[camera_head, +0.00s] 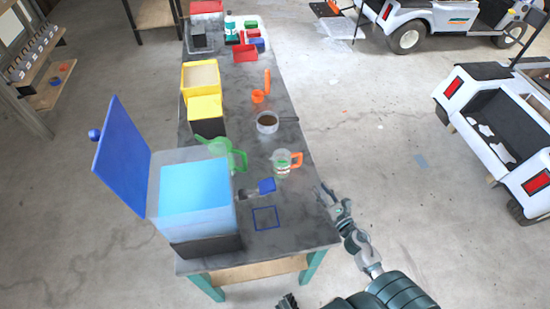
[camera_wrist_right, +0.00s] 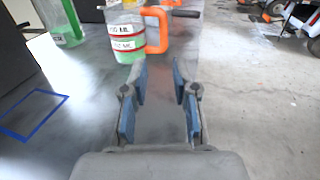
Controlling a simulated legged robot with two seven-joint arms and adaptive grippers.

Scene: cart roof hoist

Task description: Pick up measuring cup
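The measuring cup (camera_head: 282,163) is clear with red markings, some green at its bottom and an orange handle. It stands upright near the right edge of the table, its handle to the right. In the right wrist view the measuring cup (camera_wrist_right: 127,32) is at the top, beyond the fingertips. My right gripper (camera_head: 330,196) is beside the table's right edge, nearer to me than the cup. In the wrist view my right gripper (camera_wrist_right: 160,75) is open and empty, apart from the cup. A dark piece of my left gripper (camera_head: 287,302) shows at the bottom edge; its fingers cannot be made out.
A blue-lidded clear bin (camera_head: 190,190) fills the table's near left. A green pitcher (camera_head: 222,153), a pan (camera_head: 267,122), a blue-headed tool (camera_head: 265,186) and an orange cup (camera_head: 257,96) surround the cup. A blue square outline (camera_head: 265,218) marks bare tabletop. White carts stand at right.

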